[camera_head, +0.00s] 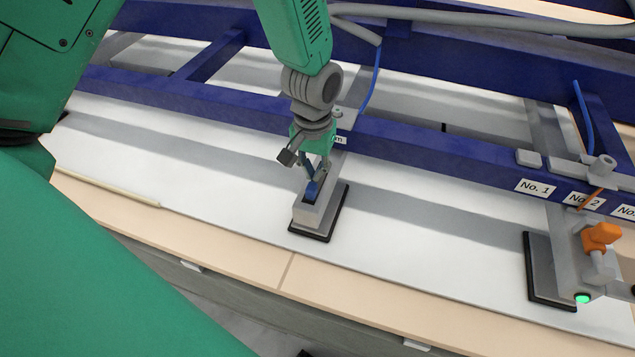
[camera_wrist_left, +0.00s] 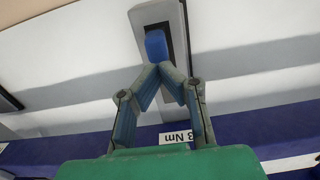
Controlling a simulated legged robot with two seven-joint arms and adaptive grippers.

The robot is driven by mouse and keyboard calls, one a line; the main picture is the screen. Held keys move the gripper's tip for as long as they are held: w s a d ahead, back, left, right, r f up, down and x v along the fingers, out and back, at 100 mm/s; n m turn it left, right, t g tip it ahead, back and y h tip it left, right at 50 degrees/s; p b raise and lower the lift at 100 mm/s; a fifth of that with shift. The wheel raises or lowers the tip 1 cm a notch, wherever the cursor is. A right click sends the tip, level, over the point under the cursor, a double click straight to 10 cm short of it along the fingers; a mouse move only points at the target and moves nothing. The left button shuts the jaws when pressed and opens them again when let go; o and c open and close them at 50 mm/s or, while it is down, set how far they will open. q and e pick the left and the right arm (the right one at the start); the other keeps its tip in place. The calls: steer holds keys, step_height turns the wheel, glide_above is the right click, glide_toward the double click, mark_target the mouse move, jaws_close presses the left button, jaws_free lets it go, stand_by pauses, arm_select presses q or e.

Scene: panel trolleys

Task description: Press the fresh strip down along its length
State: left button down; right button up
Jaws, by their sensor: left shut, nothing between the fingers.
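A thin cream strip (camera_head: 110,188) lies along the near edge of the white panel (camera_head: 420,225), at the left of the head view. It ends well left of my left gripper (camera_head: 318,175). My left gripper is shut with nothing between its fingers. Its fingertips are at the blue part of a grey block (camera_head: 307,213) on a black pad; whether they touch it I cannot tell. In the left wrist view the fingers (camera_wrist_left: 166,72) meet just below the blue part (camera_wrist_left: 157,45). The strip cannot be made out there. My right gripper is not in view.
A blue frame beam (camera_head: 420,140) with grey hoses crosses behind the block. A second black pad (camera_head: 543,268) with an orange handle (camera_head: 600,236) and a lit green lamp (camera_head: 582,298) stands at the right. The panel between the two pads is clear.

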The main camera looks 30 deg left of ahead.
arm_select(q)
steer(key=shift+f, duration=0.2)
stand_by(0.5)
steer(key=shift+f+b, duration=0.3)
steer(key=shift+f, duration=0.05)
steer(key=shift+f, duration=0.1)
stand_by(0.8)
step_height(320, 180, up, 3)
steer(key=p, duration=0.3)
stand_by(0.4)
steer(key=shift+w+a, duration=0.2)
steer(key=shift+w, duration=0.55)
steer(key=shift+w+a, duration=0.15)
steer(key=shift+w, duration=0.55)
